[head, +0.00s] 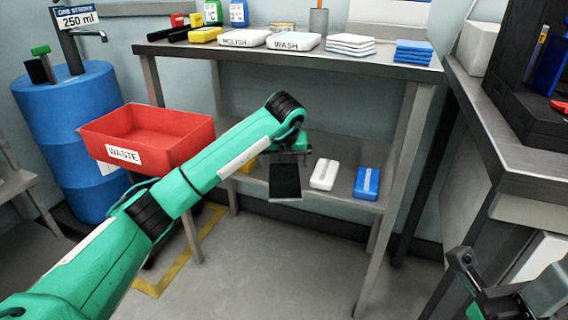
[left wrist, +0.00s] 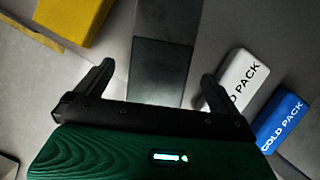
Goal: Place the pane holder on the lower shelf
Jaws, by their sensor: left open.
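The pane holder appears to be the dark flat slab (head: 285,182) at the front of the lower shelf (head: 334,194). In the left wrist view the dark slab (left wrist: 160,72) lies between and beyond my fingers, with a paler grey part above it. My left gripper (head: 290,158) is over the slab's back end. In the left wrist view its two fingers (left wrist: 158,76) stand wide apart and grip nothing. I cannot tell whether the slab lies fully flat on the shelf. My right gripper (head: 490,292) shows only in part at the bottom right; its fingers are unclear.
A white cold pack (head: 324,174) and a blue cold pack (head: 366,184) lie right of the slab on the shelf. A yellow block (left wrist: 74,14) lies to the left. A red waste bin (head: 150,135) stands left. Bottles and cloths sit on the upper tabletop (head: 372,62).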

